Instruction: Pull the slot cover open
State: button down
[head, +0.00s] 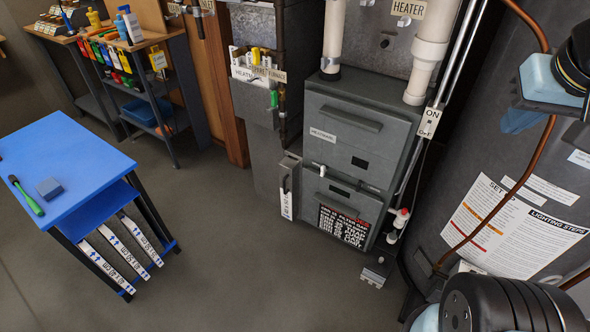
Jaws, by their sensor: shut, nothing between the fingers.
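The grey furnace (352,140) stands in the middle of the head view. A narrow upright grey panel with a dark handle and a white label (286,205) sits at its lower left side; it looks like the slot cover (290,165). Its label is too small to read, and I cannot tell whether it is fully closed. Nothing of mine touches it. Black and light blue parts of my arm show at the right edge and bottom right, well away from the cover. My gripper's fingers are not in view.
A large grey tank (470,130) fills the right. Floor (225,240) between table and furnace is clear.

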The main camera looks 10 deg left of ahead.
aim_at(289, 168)
jog(key=z, duration=0.65)
jog(key=k, duration=1.45)
jog(key=u, duration=1.15)
jog(key=i, duration=1)
